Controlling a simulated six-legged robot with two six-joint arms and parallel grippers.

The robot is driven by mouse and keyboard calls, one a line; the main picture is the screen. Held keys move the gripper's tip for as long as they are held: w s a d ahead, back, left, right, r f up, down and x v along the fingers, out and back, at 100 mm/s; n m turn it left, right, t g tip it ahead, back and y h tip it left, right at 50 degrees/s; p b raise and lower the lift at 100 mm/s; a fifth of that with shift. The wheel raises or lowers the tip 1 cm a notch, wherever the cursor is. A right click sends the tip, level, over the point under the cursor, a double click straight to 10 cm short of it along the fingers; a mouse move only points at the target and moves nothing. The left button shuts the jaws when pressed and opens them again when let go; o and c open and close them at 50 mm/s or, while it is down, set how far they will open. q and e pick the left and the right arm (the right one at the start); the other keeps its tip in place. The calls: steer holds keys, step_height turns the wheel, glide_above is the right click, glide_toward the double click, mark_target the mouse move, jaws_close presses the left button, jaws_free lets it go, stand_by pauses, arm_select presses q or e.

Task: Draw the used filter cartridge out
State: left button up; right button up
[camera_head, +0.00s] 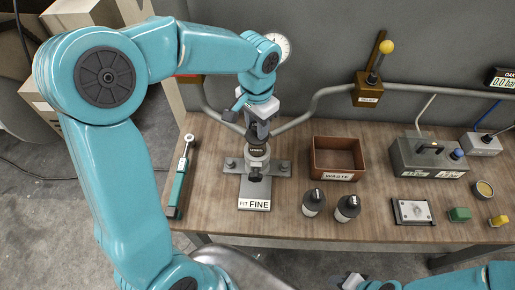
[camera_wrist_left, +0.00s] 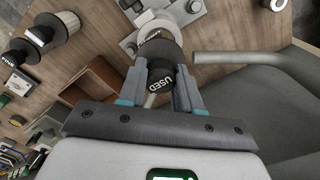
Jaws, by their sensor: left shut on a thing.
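My left gripper (camera_head: 259,132) points down over the metal filter housing (camera_head: 257,158), which stands on a bracket on the bench. In the left wrist view its two fingers (camera_wrist_left: 160,95) are shut on the black cap of the used filter cartridge (camera_wrist_left: 158,76), marked USED. The cartridge is in line with the housing (camera_wrist_left: 158,28); how deep it sits in it I cannot tell. A plate marked FIT FINE (camera_head: 254,204) lies before the housing. My right gripper (camera_head: 350,281) shows only partly at the bottom edge of the head view.
An open brown bin marked WASTE (camera_head: 338,175) stands right of the housing. Two black-topped cartridges (camera_head: 313,202) (camera_head: 347,208) stand before it. A teal-handled tool (camera_head: 180,185) lies at left. A pipe (camera_head: 320,100) runs behind the housing. A grey box (camera_head: 428,157) is further right.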

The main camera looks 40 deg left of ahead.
arm_select(q)
steer(key=shift+r+p, duration=2.95)
steer(key=shift+r, duration=1)
